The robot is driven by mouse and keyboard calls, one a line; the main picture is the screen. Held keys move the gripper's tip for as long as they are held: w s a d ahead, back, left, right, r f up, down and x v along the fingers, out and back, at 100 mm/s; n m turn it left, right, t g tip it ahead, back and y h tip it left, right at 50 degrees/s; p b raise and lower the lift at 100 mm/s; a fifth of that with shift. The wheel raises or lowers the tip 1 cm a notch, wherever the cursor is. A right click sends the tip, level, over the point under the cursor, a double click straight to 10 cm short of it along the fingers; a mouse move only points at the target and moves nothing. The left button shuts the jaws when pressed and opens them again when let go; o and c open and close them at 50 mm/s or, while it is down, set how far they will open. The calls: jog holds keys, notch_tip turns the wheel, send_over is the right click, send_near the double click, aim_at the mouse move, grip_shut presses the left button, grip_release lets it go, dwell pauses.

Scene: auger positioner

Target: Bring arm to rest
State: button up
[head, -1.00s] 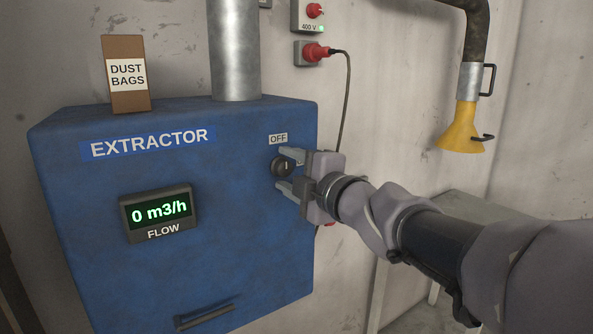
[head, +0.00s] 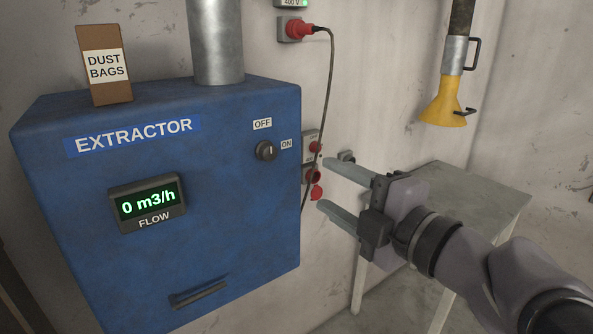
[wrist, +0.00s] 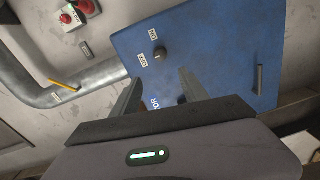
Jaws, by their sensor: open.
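My gripper (head: 334,187) is open and empty. It is apart from the blue extractor (head: 70,240), to the right of it in the head view. The extractor's black knob (head: 265,151) is uncovered, between an OFF label above it and an ON label to its right. Its pointer line looks roughly vertical, towards OFF. The flow display (head: 147,203) reads 0 m3/h. In the wrist view my open fingers (wrist: 158,90) point towards the extractor (wrist: 215,50), with the knob (wrist: 159,53) beyond them.
A grey table (head: 470,195) stands behind my gripper at the right. A yellow nozzle (head: 442,105) hangs from a pipe above it. A cable (head: 331,90) runs from a red plug down the wall. A dust bags box (head: 105,65) stands on the extractor.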

jog(key=d+f+m+h, duration=0.4)
jog(key=d+m+h, duration=0.75)
jog(key=m, duration=0.55)
jog(key=s+a+f+m+g+y, duration=0.2)
jog(key=s+a+f+m+g, duration=0.2)
jog(key=s+f, duration=0.4)
jog(key=s+a+f+m+g+y, duration=0.1)
jog(key=s+a+f+m+g, duration=0.3)
jog(key=s, duration=0.5)
notch_tip(320, 180, down, 4)
jog(key=m, duration=0.2)
jog(key=shift+a+r+m+g+y, duration=0.15)
jog(key=shift+a+m+g+y, duration=0.15)
jog(key=shift+a+g+y, duration=0.1)
jog(key=shift+d+r, duration=0.1)
